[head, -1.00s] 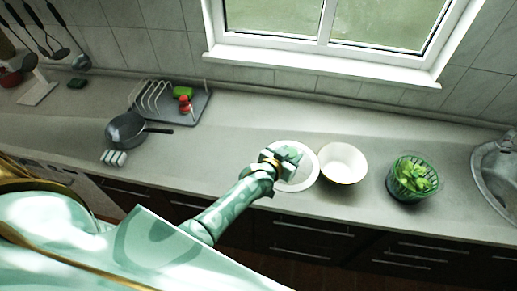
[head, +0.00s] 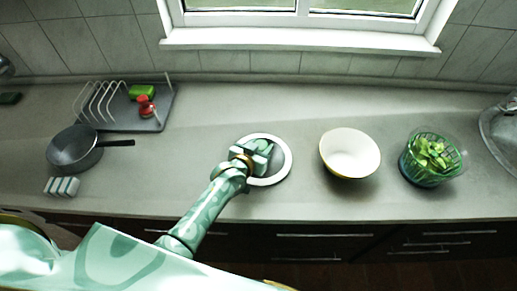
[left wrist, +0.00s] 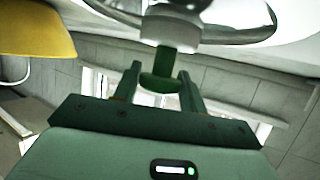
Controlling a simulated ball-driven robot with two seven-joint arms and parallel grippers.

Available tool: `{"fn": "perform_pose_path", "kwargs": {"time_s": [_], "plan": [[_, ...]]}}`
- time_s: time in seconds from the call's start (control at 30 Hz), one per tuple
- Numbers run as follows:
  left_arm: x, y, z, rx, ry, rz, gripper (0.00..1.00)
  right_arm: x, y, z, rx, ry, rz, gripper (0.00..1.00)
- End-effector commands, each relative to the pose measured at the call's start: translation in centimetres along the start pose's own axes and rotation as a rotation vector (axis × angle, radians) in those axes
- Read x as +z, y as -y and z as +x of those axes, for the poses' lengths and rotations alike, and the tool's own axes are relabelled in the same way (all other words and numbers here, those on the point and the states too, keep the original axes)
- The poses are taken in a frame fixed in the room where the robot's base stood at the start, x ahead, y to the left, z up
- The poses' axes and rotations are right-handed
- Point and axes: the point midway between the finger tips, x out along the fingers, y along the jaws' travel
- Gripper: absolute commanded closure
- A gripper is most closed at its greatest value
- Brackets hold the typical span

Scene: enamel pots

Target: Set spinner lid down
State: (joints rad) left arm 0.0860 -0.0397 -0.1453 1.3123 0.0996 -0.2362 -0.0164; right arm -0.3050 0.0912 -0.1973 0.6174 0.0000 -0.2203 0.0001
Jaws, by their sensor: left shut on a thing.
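The spinner lid (head: 285,167) is a round disc with a white rim, left of the bowl in the head view. My left gripper (head: 260,153) is over its middle and hides much of it. In the left wrist view, the gripper's fingers (left wrist: 160,85) are shut on a dark green knob, and the lid (left wrist: 225,25) spreads beyond it. I cannot tell whether the lid touches the counter. The salad spinner (head: 431,162) stands uncovered at the right, a green basket with leaves in a clear bowl. My right gripper is not in view.
A white bowl (head: 350,152) with a yellow outside (left wrist: 35,32) stands between lid and spinner. A dish rack (head: 153,122), a grey pan (head: 72,149) and a striped sponge (head: 62,186) are at the left. The sink (head: 499,132) is far right. Counter (head: 225,112) behind the lid is clear.

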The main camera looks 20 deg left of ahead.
Motion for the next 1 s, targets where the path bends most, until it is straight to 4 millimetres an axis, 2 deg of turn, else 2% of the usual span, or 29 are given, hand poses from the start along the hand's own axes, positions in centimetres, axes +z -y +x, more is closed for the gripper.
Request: {"fn": "perform_pose_path", "kwargs": {"time_s": [0.33,0.37,0.4,0.43,0.77,0.87,1.0], "plan": [[0.1,0.0,0.1,0.0,-0.002,0.0,1.0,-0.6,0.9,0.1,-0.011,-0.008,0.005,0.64],[0.2,0.0,0.1,0.0,0.0,0.0,0.53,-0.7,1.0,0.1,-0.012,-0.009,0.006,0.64],[0.1,0.0,0.1,0.0,-0.001,0.0,0.42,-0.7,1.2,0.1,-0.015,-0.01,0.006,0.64],[0.1,0.0,0.1,0.0,-0.001,0.0,0.36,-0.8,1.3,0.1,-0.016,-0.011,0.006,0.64],[-0.4,0.0,-0.1,0.0,-0.002,0.0,0.36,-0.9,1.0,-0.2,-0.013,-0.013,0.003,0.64],[-0.3,0.0,-1.5,0.0,0.0,0.001,0.36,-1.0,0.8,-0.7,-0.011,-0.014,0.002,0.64],[-0.3,0.0,-4.7,0.0,0.0,0.0,0.36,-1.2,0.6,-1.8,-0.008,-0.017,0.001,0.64]]}}
